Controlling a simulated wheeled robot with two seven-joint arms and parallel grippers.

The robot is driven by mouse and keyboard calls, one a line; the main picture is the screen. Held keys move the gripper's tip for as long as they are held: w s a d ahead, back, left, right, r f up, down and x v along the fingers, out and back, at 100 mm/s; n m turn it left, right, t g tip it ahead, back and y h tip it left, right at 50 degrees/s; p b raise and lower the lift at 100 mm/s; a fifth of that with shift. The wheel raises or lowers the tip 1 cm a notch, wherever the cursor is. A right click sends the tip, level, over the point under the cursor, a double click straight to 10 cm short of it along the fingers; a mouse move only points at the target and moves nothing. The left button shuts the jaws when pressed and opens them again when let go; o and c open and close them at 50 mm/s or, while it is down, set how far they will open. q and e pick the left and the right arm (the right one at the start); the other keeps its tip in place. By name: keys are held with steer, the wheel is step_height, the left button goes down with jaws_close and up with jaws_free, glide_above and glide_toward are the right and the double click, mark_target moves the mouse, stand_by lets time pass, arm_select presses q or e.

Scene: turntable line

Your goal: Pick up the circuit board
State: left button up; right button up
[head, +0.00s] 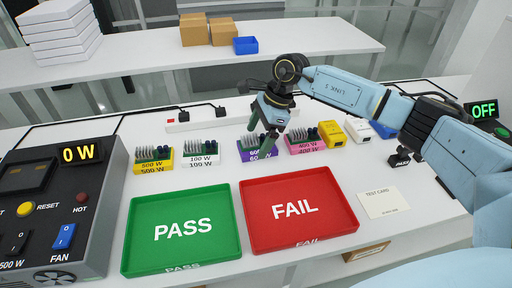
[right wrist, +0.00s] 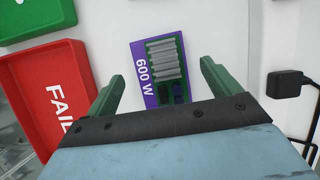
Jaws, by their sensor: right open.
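Several green circuit boards with grey fins stand in coloured holders in a row on the table. The one at my right gripper (head: 261,136) is the circuit board (right wrist: 164,60) in the purple 600 W holder (right wrist: 139,82). My right gripper is open, with one green finger on each side of that board in the right wrist view and nothing held between them. In the head view the gripper partly hides this board and holder. I cannot tell whether the fingers touch the board. My left gripper is not in view.
Other boards sit close by in a yellow holder (head: 153,167), a white holder (head: 202,160) and a pink holder (head: 303,147). A green PASS tray (head: 180,254) and a red FAIL tray (head: 255,242) lie in front. A test console (head: 95,200) stands at left, a test card (head: 385,202) at right.

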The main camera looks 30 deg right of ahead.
steer(key=shift+x, duration=0.95)
steer(key=shift+w, duration=0.1)
steer(key=shift+r, duration=0.1)
steer(key=c, duration=1.2)
